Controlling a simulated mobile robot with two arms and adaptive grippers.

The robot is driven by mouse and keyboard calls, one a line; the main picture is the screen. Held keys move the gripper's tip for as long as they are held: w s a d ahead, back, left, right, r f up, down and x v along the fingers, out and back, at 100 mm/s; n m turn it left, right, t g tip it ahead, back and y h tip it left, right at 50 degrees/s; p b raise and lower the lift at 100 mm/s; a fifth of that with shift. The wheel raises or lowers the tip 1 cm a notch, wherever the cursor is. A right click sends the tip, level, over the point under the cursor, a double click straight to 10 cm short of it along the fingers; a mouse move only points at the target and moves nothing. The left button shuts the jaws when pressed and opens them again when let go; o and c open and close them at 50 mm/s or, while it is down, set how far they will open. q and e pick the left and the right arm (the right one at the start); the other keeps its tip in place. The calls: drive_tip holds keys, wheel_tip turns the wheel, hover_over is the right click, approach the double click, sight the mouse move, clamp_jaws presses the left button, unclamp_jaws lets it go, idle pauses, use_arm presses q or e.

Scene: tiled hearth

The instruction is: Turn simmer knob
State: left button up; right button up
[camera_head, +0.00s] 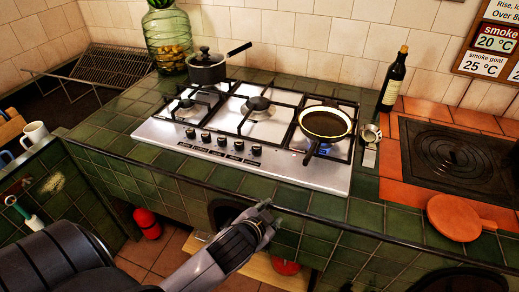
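A steel gas hob (285,160) is set into the green tiled counter. A row of several black knobs (222,142) runs along the left part of its front edge; which one is the simmer knob I cannot tell. A dark lidded saucepan (206,70) stands at the back left burner. My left gripper (268,217) is in front of the counter's front edge, below and apart from the knobs. Its finger opening is unclear. My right gripper is out of view.
A dark bottle (393,82) stands behind the hob's right end. A round terracotta board (453,217) lies before a dark hotplate (457,160). A green glass jar (168,42) and a wire rack (105,66) are at the left. The counter strip before the hob is clear.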

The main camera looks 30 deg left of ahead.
use_arm(q)
drive_tip(key=w+d+r+m+t+h, duration=0.25)
drive_tip(key=w+r+t, duration=0.2)
drive_tip(key=r, duration=0.45)
drive_tip(key=w+d+r+m+t+h, duration=0.1)
drive_tip(key=w+d+r+m+t, duration=0.2)
drive_tip(key=w+r, duration=0.4)
drive_tip(key=d+r+m+h, duration=0.5)
drive_tip(key=r+m+h, duration=0.4)
drive_tip(key=r+m, duration=0.15)
drive_tip(key=m+g+y, duration=1.1)
drive_tip(key=m+g, duration=0.3)
drive_tip(key=m, duration=0.3)
approach(256, 147)
drive_tip(key=shift+t, duration=0.25)
drive_tip(key=p+x, duration=0.2)
drive_tip(key=x, duration=0.7)
drive_tip(key=shift+a+f, duration=0.1)
drive_tip(key=shift+f, duration=0.2)
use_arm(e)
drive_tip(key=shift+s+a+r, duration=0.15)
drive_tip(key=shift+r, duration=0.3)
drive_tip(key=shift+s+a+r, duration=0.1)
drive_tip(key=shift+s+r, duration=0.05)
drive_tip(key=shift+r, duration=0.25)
